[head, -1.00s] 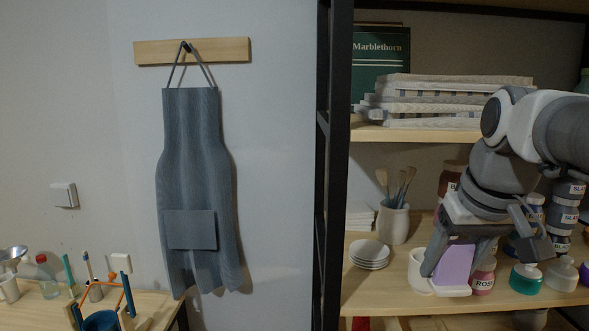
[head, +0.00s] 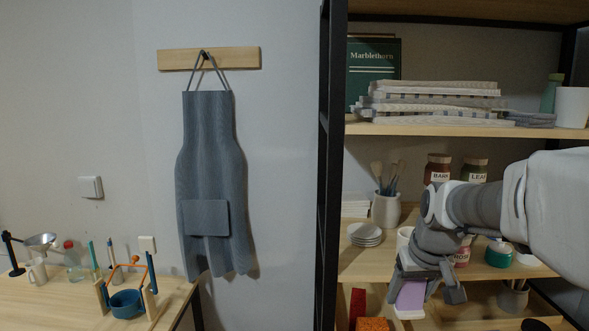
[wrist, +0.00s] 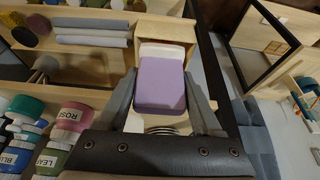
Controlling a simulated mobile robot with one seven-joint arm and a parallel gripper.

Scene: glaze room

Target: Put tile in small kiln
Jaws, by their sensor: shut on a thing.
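The tile is a flat lilac piece with a white end band. In the head view the tile (head: 410,297) is at the lower right, in front of the shelf unit. My gripper (head: 428,286) is shut on it and points downward. In the wrist view the tile (wrist: 161,86) sits between the two grey fingers of my gripper (wrist: 165,103), its white end pointing away. The small kiln cannot be made out in either view.
A wooden table (head: 50,305) with a blue-orange stand (head: 126,302) is at left. An apron (head: 210,170) hangs between them.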

